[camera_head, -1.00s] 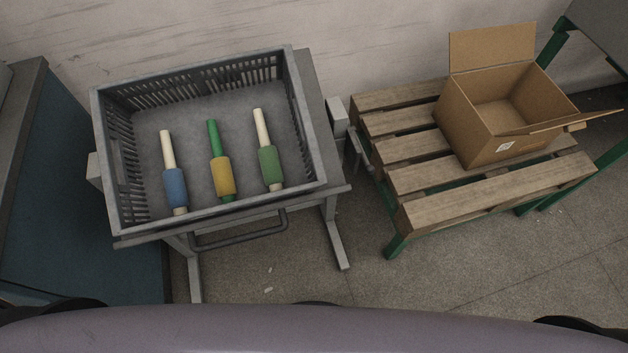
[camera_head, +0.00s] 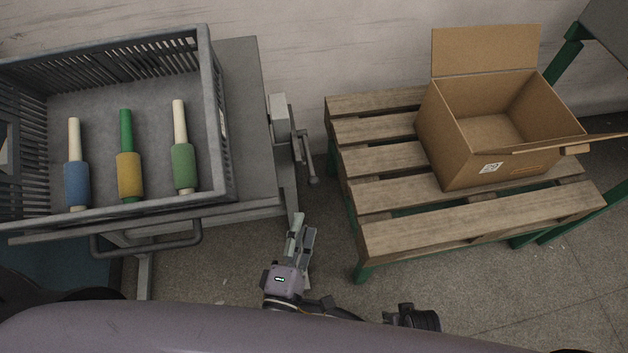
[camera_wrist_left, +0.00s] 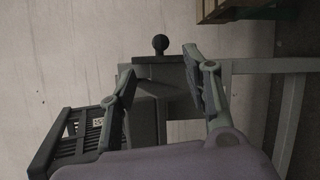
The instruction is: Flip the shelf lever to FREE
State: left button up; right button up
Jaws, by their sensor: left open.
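The shelf lever (camera_head: 303,150) is a thin dark bar on a light grey block (camera_head: 281,118) at the right side of the grey stand. Its round knob (camera_head: 313,181) hangs toward the front. A dark ball knob on a bar also shows in the left wrist view (camera_wrist_left: 160,43), ahead of the fingers. My left gripper (camera_head: 303,226) is open and empty, in front of and below the knob, apart from it. In the left wrist view its fingers (camera_wrist_left: 158,68) stand spread on either side of the knob's line. No FREE marking is readable. My right gripper is not seen.
A grey crate (camera_head: 217,120) with three wound cones stands on the grey stand (camera_head: 250,90). To the right, a wooden pallet (camera_head: 440,235) on green legs carries an open cardboard box (camera_head: 455,150). A gap with bare floor lies between stand and pallet.

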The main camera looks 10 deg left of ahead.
aim_at(314, 181)
pick_arm(q)
jog(key=w, duration=0.8)
jog(key=w+d, duration=0.1)
jog(key=w, duration=0.3)
jog(key=shift+w+d+f, duration=0.1)
jog(key=shift+w+f, duration=0.1)
jog(key=shift+f, duration=0.05)
jog(key=shift+c, duration=0.6)
grip_shut()
